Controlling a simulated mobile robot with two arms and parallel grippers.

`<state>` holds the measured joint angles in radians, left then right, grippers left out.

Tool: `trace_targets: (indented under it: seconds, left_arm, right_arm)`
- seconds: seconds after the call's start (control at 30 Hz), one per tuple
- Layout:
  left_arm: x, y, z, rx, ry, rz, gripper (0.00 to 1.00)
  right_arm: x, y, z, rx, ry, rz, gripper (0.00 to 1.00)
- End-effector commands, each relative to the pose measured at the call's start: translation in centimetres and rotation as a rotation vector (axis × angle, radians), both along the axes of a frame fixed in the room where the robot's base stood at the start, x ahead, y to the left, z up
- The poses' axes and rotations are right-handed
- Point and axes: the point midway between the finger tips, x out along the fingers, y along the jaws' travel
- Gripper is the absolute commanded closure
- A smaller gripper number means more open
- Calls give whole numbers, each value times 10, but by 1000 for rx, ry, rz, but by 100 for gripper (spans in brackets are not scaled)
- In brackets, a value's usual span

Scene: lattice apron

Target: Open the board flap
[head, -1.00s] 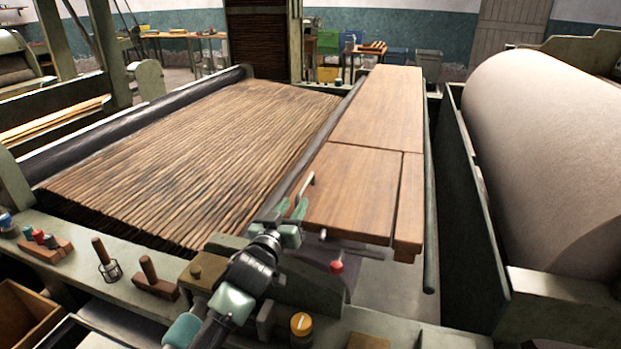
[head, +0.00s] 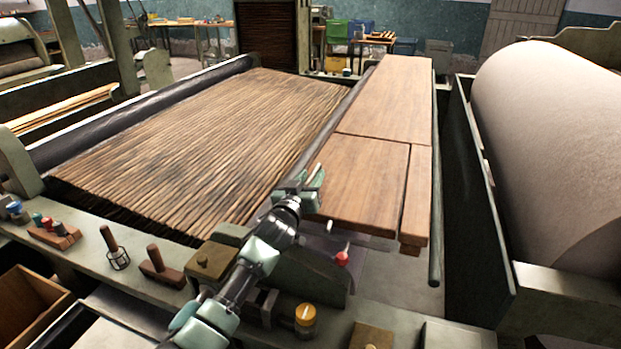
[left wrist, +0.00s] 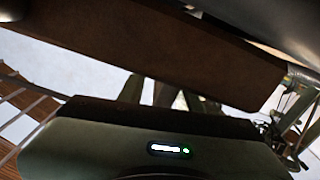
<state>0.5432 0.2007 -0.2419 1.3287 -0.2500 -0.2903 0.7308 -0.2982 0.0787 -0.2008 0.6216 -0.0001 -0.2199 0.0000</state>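The board flap (head: 362,185) is the near wooden panel of the long board. It lies flat, level with the wood around it, with narrow seams at its far and right sides. My left gripper (head: 306,180) is at the flap's left edge, with its two greenish fingers apart. A small pale part shows near the fingertips; I cannot tell if they touch it. In the left wrist view the fingers (left wrist: 148,92) show partly behind the dark gripper body, beneath a brown wooden edge (left wrist: 150,50). My right gripper is not in view.
The far board panel (head: 390,95) lies behind the flap. A slatted brown sheet (head: 200,145) spreads to the left and a large pale roll (head: 550,150) stands right. A red knob (head: 342,258) sits below the flap's near edge.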

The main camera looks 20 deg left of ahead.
Motion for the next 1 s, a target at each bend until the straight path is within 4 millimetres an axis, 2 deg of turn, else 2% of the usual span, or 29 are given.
trace_targets:
  seconds: [0.1, 0.13, 0.23, 1.0]
  left_arm:
    - [0, 0, 0, 0, 0, 0, 66]
    - [0, 0, 0, 0, 0, 0, 71]
    - [0, 0, 0, 0, 0, 0, 99]
    - [-1, -1, 0, -3, 0, -1, 100]
  right_arm:
    - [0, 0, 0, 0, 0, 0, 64]
    - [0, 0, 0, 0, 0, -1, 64]
    - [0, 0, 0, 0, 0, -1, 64]
    - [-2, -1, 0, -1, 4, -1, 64]
